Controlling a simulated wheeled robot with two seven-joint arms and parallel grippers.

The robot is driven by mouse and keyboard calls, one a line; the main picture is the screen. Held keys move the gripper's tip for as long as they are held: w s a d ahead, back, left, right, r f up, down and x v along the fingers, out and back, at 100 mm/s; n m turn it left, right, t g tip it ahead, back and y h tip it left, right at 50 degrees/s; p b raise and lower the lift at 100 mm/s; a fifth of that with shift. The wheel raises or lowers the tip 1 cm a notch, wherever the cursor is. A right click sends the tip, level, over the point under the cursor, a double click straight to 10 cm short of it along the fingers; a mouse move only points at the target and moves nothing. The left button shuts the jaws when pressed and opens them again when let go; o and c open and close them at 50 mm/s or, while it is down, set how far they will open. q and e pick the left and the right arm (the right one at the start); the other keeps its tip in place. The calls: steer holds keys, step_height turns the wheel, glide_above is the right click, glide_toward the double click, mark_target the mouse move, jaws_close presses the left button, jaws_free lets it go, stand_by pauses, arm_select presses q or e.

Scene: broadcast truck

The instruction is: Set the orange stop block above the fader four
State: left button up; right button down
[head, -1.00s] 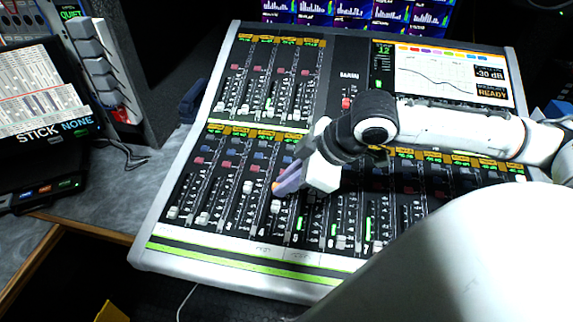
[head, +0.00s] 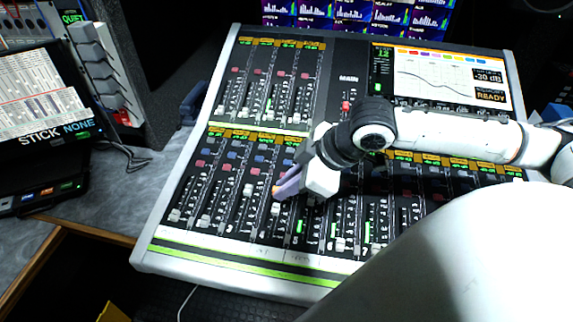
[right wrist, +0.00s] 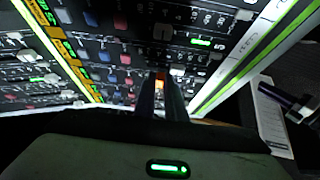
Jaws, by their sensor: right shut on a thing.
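My right gripper (head: 278,189) reaches in from the right over the lower fader bank of the mixing console (head: 195,259). It is shut on the small orange stop block (head: 275,190), only partly showing at the fingertips. In the right wrist view the block (right wrist: 160,84) shows as an orange patch between the dark fingers. In the head view, the light cap of fader four (head: 276,209) sits just below the block in the picture. I cannot tell whether the block touches the console. My left gripper is not in view.
A black screen unit (head: 45,100) and a grey stepped rack (head: 95,60) stand at the left. Neighbouring fader caps (head: 248,190) stand close around the fingers. A display panel (head: 450,75) is at the console's upper right. Grey desk shows left of the console.

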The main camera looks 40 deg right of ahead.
steer(key=shift+f, duration=0.55)
steer(key=c, duration=1.7)
jaws_free()
steer(key=shift+c, duration=0.2)
steer(key=shift+r, duration=0.1)
